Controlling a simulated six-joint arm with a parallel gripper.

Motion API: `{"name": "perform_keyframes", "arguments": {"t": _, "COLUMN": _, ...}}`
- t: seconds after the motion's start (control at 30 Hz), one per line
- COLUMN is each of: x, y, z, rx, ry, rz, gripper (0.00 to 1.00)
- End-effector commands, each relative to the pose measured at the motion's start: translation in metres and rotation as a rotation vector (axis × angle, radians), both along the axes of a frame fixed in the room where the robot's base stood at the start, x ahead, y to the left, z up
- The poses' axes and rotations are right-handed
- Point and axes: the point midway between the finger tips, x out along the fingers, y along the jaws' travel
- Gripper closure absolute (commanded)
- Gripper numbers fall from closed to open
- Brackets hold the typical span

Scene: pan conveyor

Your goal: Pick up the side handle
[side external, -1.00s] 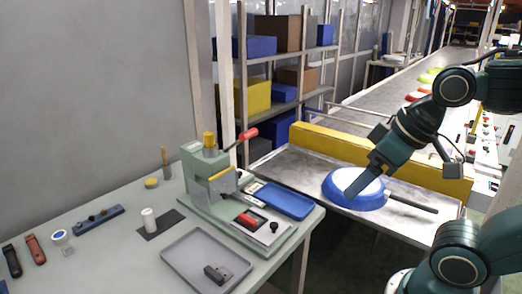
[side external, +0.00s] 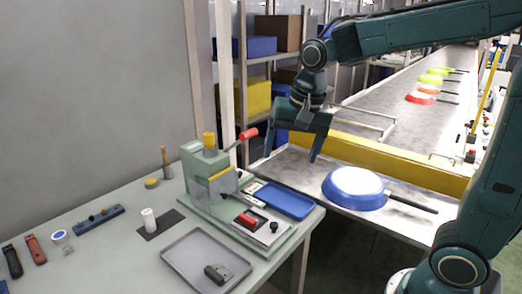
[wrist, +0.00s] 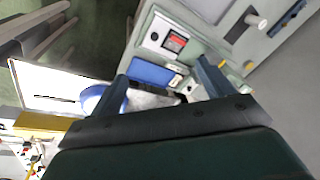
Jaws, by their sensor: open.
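A small dark side handle (side external: 217,272) lies in the grey tray (side external: 181,255) at the front of the green bench. My gripper (side external: 291,157) is open and empty, raised above the gap between the press fixture and the conveyor end, well apart from the side handle. In the wrist view the two fingers of my gripper (wrist: 162,68) are spread with nothing between them. A corner of the grey tray (wrist: 208,8) shows at the top there, but the side handle is not visible. A blue pan (side external: 355,188) with a long black handle sits upside down on the metal table.
A green press fixture (side external: 205,180) with a red-tipped lever stands between my gripper and the grey tray. A white cylinder (side external: 149,220) stands on a dark mat. A yellow barrier (side external: 400,165) borders the conveyor.

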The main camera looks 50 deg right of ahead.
Motion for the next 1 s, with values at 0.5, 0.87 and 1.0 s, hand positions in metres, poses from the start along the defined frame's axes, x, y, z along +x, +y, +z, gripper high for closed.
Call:
{"name": "perform_keyframes", "arguments": {"t": 0.5, "x": 0.099, "y": -0.003, "z": -0.07, "rx": 0.075, "ry": 0.155, "rz": -0.487, "gripper": 0.2}}
{"name": "perform_keyframes", "arguments": {"t": 0.87, "x": 0.135, "y": -0.005, "z": -0.114, "rx": 0.085, "ry": 0.215, "rz": -0.716, "gripper": 0.2}}
{"name": "perform_keyframes", "arguments": {"t": 1.0, "x": 0.138, "y": -0.005, "z": -0.118, "rx": 0.086, "ry": 0.22, "rz": -0.734, "gripper": 0.2}}
